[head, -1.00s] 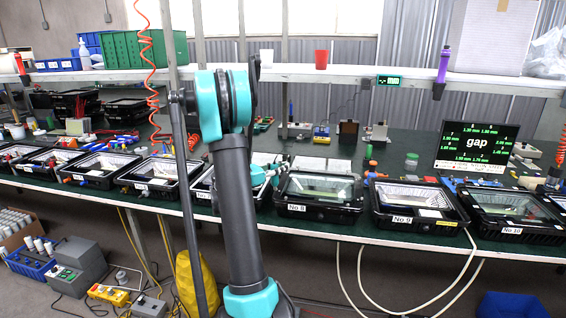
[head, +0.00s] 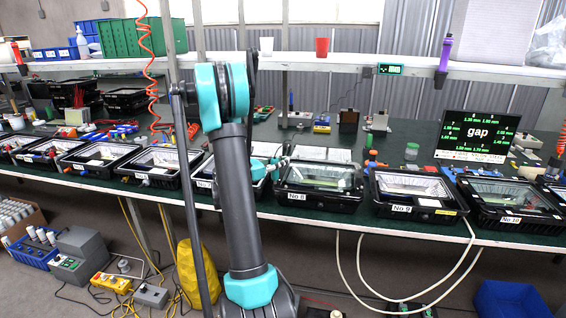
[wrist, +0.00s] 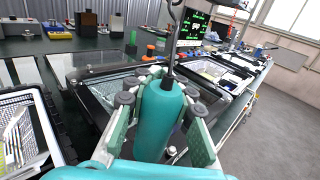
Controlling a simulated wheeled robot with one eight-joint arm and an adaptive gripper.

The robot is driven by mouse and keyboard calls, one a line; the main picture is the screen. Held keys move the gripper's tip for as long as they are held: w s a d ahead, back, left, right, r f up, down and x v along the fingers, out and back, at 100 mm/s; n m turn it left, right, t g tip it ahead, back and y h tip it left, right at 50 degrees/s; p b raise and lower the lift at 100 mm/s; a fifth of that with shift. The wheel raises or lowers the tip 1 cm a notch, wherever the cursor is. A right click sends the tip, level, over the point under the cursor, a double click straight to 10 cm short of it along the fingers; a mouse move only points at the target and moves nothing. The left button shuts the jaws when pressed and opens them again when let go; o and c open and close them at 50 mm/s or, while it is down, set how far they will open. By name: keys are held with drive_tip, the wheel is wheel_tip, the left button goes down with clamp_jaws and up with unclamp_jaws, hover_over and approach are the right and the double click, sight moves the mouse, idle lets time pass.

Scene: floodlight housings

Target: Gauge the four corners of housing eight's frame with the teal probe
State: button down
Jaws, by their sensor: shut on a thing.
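Housing eight (head: 320,186), black-framed with a glass front and a "No 8" label, lies on the green bench right of my arm in the head view. My gripper (head: 277,165) is at its left edge there, small and partly hidden by my arm. In the wrist view my gripper (wrist: 160,88) is shut on the teal probe (wrist: 158,125), a thick teal cylinder with a thin dark rod on top. A black-framed housing (wrist: 92,100) lies just beyond it; its label is not visible. Whether the probe touches the frame I cannot tell.
Housing nine (head: 418,194) and housing ten (head: 510,203) lie to the right, with more housings to the left. A monitor (head: 478,135) reading "gap" with several mm values stands behind. A shelf (head: 350,66) runs above the bench. A red coiled hose (head: 147,70) hangs left.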

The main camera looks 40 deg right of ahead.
drive_tip(key=shift+f, duration=0.65)
idle(1.0)
drive_tip(key=shift+r, duration=3)
drive_tip(key=c, duration=2)
unclamp_jaws()
clamp_jaws()
drive_tip(key=shift+s+d, duration=0.1)
